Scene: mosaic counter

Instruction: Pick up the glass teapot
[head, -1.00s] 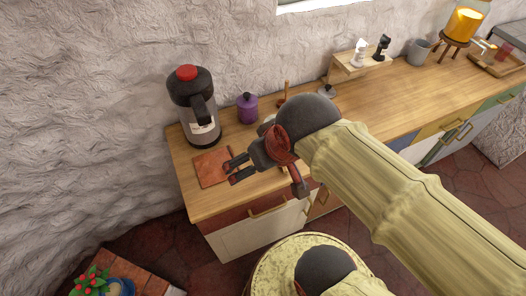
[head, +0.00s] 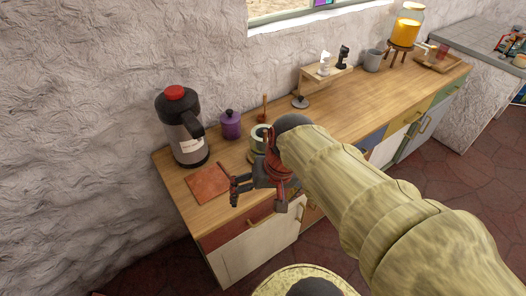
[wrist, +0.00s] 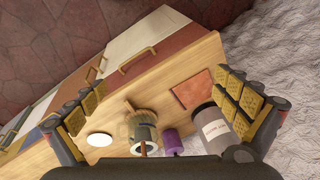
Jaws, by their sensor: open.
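I see nothing that is clearly a glass teapot. A round vessel with a pale green rim (head: 260,138) stands on the counter, partly hidden behind my arm. In the wrist view the vessel (wrist: 143,132) lies between my fingers, low in the picture, with a tan part beside it. I cannot tell whether it is the teapot. My gripper (head: 236,190) is open and empty, near the counter's front edge, apart from the vessel. Its two fingers (wrist: 155,104) are spread wide in the wrist view.
A dark flask with a red top (head: 180,128), a purple jar (head: 230,125) and a brown tile (head: 208,181) are on the counter's left end. A small wooden shelf (head: 322,75) and a grey mug (head: 373,61) stand farther right.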

